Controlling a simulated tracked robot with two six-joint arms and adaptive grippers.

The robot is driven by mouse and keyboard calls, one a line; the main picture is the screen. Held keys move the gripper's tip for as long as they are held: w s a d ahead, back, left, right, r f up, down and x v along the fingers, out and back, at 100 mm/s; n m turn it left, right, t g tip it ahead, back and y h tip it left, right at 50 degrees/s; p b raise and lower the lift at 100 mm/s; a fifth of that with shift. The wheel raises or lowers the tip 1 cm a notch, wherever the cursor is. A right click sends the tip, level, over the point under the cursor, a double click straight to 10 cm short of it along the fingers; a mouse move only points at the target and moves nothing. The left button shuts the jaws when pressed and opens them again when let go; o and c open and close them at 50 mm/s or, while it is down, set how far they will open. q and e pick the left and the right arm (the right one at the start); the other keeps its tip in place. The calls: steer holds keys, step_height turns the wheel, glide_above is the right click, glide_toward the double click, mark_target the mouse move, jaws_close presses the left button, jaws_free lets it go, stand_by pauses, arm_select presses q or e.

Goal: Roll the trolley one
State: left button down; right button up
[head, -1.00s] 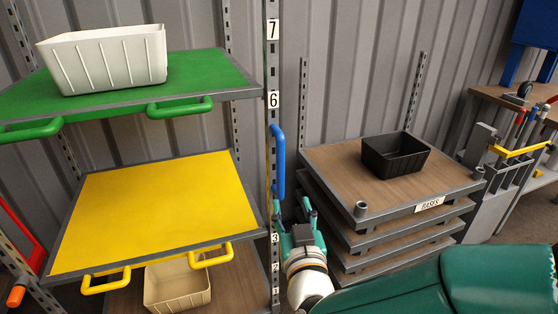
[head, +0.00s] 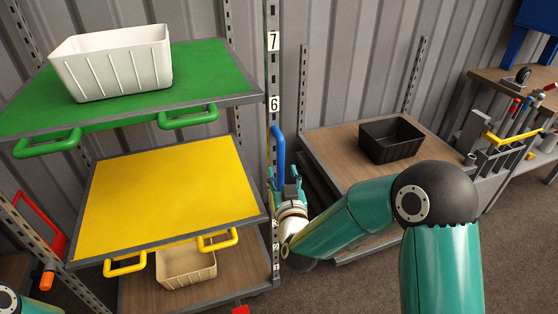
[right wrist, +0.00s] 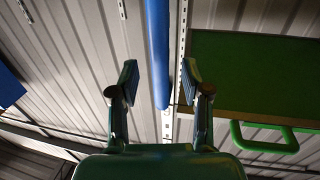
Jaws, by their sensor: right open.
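A tall rack with a numbered metal post (head: 273,65) carries a green shelf (head: 205,75) above a yellow shelf (head: 165,195). I cannot tell for sure that it is the trolley, as no wheels show. A vertical blue handle (head: 279,150) stands on the post; it also shows in the right wrist view (right wrist: 158,45). My right gripper (head: 285,174) is open at the handle's lower end. In the right wrist view, the handle's end lies between and beyond the open fingers; contact cannot be told. My left gripper is out of view.
A white bin (head: 112,62) stands on the green shelf, and a beige bin (head: 186,266) below the yellow one. A tool bench (head: 495,95) stands farther right.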

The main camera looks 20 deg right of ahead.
mark_target(280, 168)
steer(key=shift+w+d+p, duration=0.15)
steer(key=shift+w+d, duration=0.05)
steer(key=shift+w, duration=0.85)
steer(key=shift+w+d+p, duration=0.15)
steer(key=shift+w, duration=0.9)
jaws_close()
steer(key=shift+a, duration=0.1)
